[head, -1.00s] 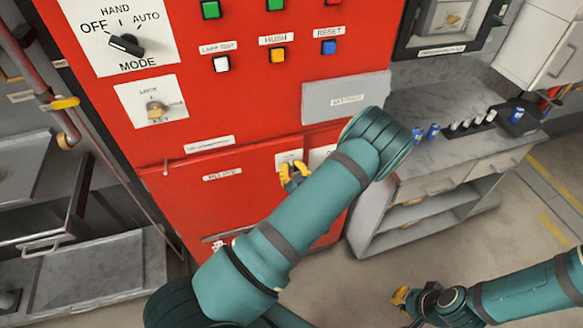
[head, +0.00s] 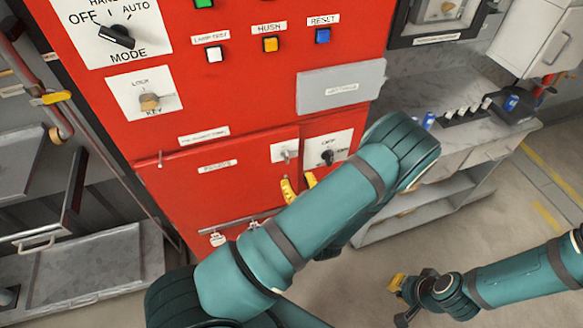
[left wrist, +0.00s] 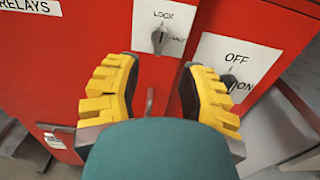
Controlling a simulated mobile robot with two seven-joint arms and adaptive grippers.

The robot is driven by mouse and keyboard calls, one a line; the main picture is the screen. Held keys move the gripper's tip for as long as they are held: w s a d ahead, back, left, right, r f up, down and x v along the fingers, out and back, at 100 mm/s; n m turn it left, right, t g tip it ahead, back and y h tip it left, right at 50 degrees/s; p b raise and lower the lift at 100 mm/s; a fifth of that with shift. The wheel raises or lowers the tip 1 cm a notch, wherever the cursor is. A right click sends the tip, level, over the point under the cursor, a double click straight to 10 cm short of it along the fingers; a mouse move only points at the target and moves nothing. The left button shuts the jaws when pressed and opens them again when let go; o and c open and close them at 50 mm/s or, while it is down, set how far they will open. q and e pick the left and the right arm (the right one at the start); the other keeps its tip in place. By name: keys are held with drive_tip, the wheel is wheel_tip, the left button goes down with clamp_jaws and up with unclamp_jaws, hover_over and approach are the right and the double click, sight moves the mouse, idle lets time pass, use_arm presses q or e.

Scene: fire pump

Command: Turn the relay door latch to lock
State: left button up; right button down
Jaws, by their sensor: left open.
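The relay door latch (head: 286,155) is a small grey knob on a white plate on the red cabinet door. It also shows in the left wrist view (left wrist: 159,39), with "LOCK" printed above it and a smaller, hard-to-read word at its right. Its grip stands roughly upright there, slightly tilted. My left gripper (head: 299,187) is open and empty, with its yellow fingers just below the latch in the head view. In the left wrist view the fingers (left wrist: 158,75) are spread on either side below the latch, apart from it. My right gripper (head: 398,284) hangs low at the right, away from the cabinet.
An OFF/ON switch (head: 327,157) sits right of the latch. A key switch (head: 149,102), mode knob (head: 118,36) and several buttons are higher on the cabinet. A grey bench (head: 460,150) stands right. Floor at the lower right is clear around my right arm.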

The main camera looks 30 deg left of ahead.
use_arm(q)
drive_tip(key=v, duration=0.2)
drive_tip(key=shift+s+d, duration=0.2)
idle(0.4)
